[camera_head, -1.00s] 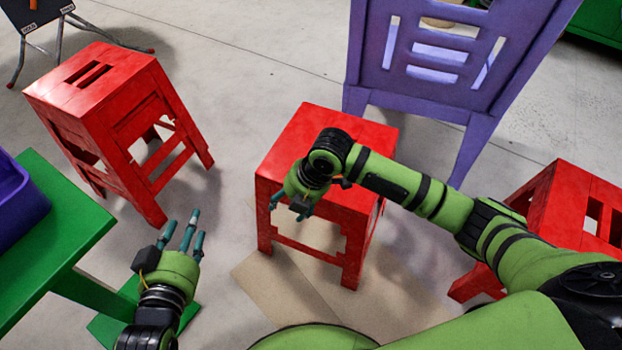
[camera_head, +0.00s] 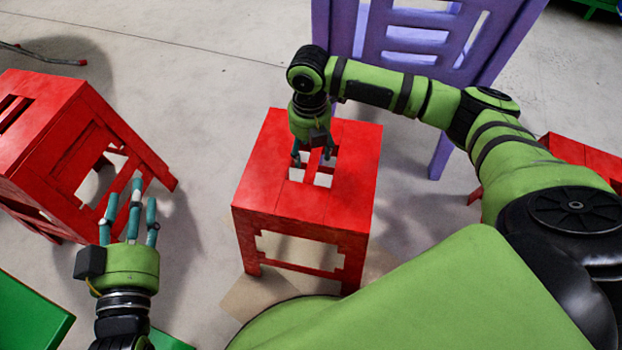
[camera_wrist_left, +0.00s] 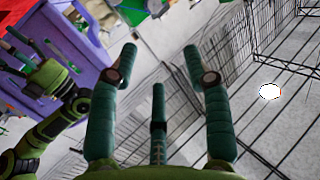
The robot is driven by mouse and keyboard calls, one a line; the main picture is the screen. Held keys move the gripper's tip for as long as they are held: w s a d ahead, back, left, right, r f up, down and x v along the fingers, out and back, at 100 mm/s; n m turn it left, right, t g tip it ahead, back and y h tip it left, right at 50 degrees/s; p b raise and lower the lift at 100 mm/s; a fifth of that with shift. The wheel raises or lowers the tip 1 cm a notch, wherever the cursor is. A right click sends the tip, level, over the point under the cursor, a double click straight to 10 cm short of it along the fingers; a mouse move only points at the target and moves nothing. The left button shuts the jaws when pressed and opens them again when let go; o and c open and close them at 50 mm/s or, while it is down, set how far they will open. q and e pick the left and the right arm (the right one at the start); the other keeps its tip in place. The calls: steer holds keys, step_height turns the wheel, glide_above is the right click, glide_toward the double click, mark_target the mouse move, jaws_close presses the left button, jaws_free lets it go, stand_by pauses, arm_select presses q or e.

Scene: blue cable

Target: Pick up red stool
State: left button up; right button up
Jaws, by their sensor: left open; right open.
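A red stool (camera_head: 268,197) stands upright on the floor in the middle of the head view, with slots in its seat. My right gripper (camera_head: 314,158) points down over the seat, its open fingers at the slots. Whether the fingertips reach into the slots I cannot tell. My left gripper (camera_head: 130,205) is open and empty to the left of this stool, apart from it. The left wrist view shows its spread fingers (camera_wrist_left: 155,85) with nothing between them. A second red stool (camera_head: 50,135) is at the left, partly behind my left fingers.
A purple chair (camera_head: 440,40) stands close behind the middle stool. Another red stool (camera_head: 590,158) shows partly at the right behind my arm. A green surface (camera_head: 30,320) is at the lower left. Grey floor (camera_head: 200,75) is clear between the left stool and the chair.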

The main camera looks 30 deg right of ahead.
mark_target(311, 161)
steer(key=shift+f, duration=0.5)
step_height(311, 161, down, 2)
steer(key=shift+b, duration=0.8)
step_height(311, 161, down, 3)
steer(key=shift+d+r+b, duration=0.1)
steer(key=shift+r+b, duration=0.1)
steer(key=shift+b, duration=0.4)
steer(key=shift+f, duration=0.1)
jaws_close()
arm_select(q)
steer(key=s+d+r+m+t+h, duration=0.1)
steer(key=s+r+t+h, duration=0.3)
steer(key=r, duration=0.3)
steer(key=s+d+r+m+t+h, duration=0.1)
steer(key=s+r+m+t+h, duration=0.1)
steer(key=r, duration=0.5)
steer(key=shift+s+d+r+t+h, duration=0.35)
steer(key=shift+s+t+h, duration=0.55)
steer(key=shift+s, duration=0.1)
